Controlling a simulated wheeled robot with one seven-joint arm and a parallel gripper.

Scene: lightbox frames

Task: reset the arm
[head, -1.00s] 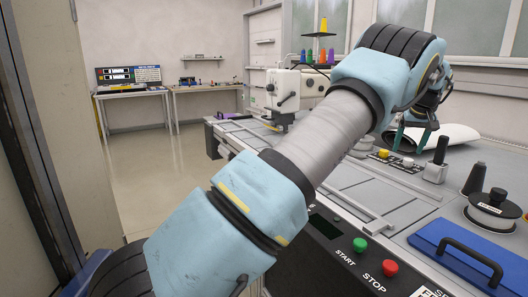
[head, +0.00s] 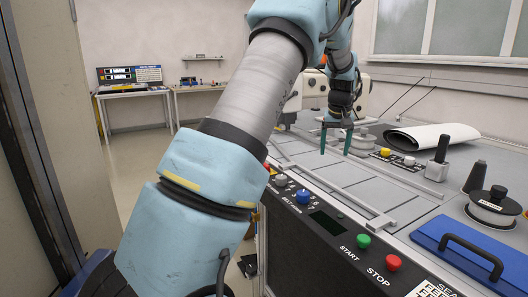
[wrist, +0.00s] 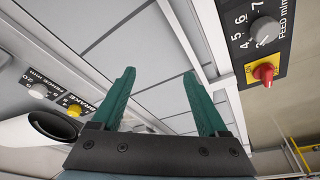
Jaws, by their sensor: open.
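My gripper (head: 337,140) has two green fingers and hangs from my light-blue and grey arm, over the far part of the grey machine table (head: 318,178). Its fingers point down in the head view. In the wrist view my gripper (wrist: 157,95) shows its two fingers apart, with nothing between them but the table surface behind. My arm hides part of the white sewing machine (head: 362,92) behind it.
A white roll (head: 430,137), a blue case with a black handle (head: 478,246) and a dark spool (head: 494,205) are on the right of the table. START (head: 363,241) and STOP (head: 393,262) buttons are on the front panel. The wrist view shows a red knob (wrist: 264,72).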

